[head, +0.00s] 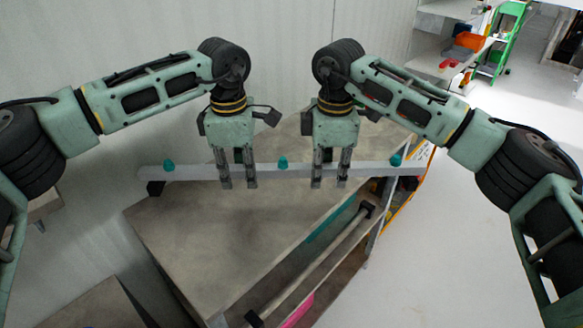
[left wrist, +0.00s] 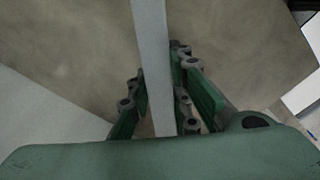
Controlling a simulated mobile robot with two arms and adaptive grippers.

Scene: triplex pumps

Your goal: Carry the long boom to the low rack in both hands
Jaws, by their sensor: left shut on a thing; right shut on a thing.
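The long boom (head: 193,173) is a pale grey bar with teal knobs along it, lying crosswise in the head view. My left gripper (head: 238,185) is shut on it left of the middle knob. My right gripper (head: 329,185) is shut on it right of that knob. Both point downward. In the left wrist view the boom (left wrist: 152,60) runs between my left gripper's green fingers (left wrist: 158,95). The boom is over the far part of a grey-brown worktop (head: 205,235); whether it touches is unclear. I cannot tell which structure is the low rack.
A bar with black ends (head: 310,262) runs along the worktop's right side, above a pink item (head: 298,311). A pale wall stands behind. Shelving with an orange bin (head: 469,41) and a green cart (head: 499,45) are far right. Floor at right is clear.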

